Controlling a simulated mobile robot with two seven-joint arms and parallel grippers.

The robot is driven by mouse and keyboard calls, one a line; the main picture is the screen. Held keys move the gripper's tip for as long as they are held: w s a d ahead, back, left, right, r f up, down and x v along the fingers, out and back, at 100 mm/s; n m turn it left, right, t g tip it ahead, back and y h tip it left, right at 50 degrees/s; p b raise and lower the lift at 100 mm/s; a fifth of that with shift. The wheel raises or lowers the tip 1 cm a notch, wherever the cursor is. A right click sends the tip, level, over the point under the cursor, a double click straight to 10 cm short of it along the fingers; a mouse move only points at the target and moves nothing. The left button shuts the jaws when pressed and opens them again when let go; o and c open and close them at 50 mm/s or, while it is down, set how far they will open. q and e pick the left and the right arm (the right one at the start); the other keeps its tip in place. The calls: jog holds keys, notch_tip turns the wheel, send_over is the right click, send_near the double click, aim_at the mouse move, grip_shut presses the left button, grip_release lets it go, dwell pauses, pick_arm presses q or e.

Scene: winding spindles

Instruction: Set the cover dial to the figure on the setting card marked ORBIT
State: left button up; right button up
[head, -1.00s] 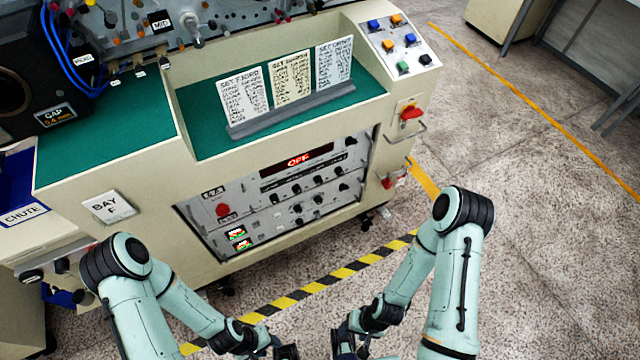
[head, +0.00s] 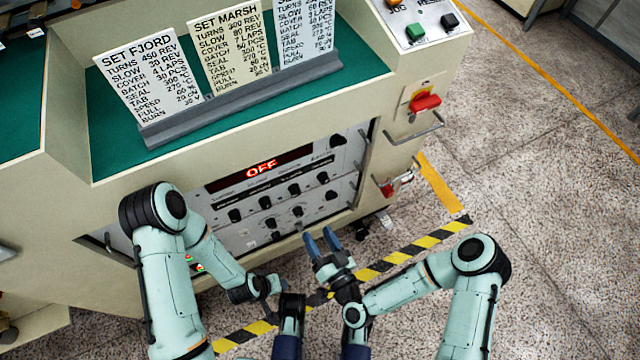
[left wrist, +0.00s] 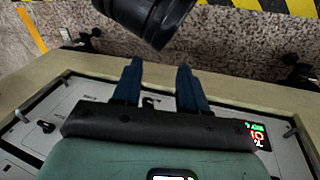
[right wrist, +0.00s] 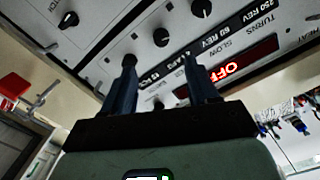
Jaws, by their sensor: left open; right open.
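Three setting cards stand in a grey holder. The left card (head: 150,80) reads SET FJORD and the middle card (head: 230,45) SET MARSH. The right card (head: 305,30) has its title cut off; its small figures are not safely legible. The control panel (head: 225,200) has several black knobs and a red OFF display (head: 265,168). In the right wrist view a label strip (right wrist: 215,50) includes 250 REV, 60 REV and 4 LAPS. I cannot tell which knob is the cover dial. My right gripper (head: 322,243) is open, before the panel. My left gripper (left wrist: 158,85) is open and empty.
A red switch (head: 425,102) and a metal handle (head: 418,132) stick out at the cabinet's right end. A green button and a black button (head: 449,20) sit above. Striped tape (head: 420,242) crosses the floor, which is clear at right.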

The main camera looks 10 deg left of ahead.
jog(key=b, duration=0.1)
send_near(297, 194)
jog(key=x, duration=0.3)
jog(key=shift+t, duration=0.3)
jog(key=x, duration=0.1)
jog(key=b+x, duration=0.1)
jog(key=x, duration=0.2)
jog(key=shift+w+a+f, duration=0.1)
jog(key=shift+a+f, duration=0.05)
jog(key=shift+f, duration=0.15)
pick_arm(q)
jog(key=shift+s+a+f, duration=0.1)
jog(key=shift+a+f, duration=0.15)
jog(key=shift+f, duration=0.4)
jog(key=shift+w+a+f, duration=0.1)
jog(key=shift+a+f, duration=0.15)
jog(key=shift+f, duration=0.4)
jog(key=shift+s+a+f, duration=0.1)
jog(key=shift+a+f, duration=0.15)
jog(key=shift+f, duration=0.4)
pick_arm(e)
jog(key=shift+w+a+r, duration=0.1)
jog(key=shift+w+a, duration=0.35)
jog(key=shift+w, duration=0.15)
pick_arm(q)
jog(key=shift+b, duration=0.3)
pick_arm(e)
jog(key=c, duration=1)
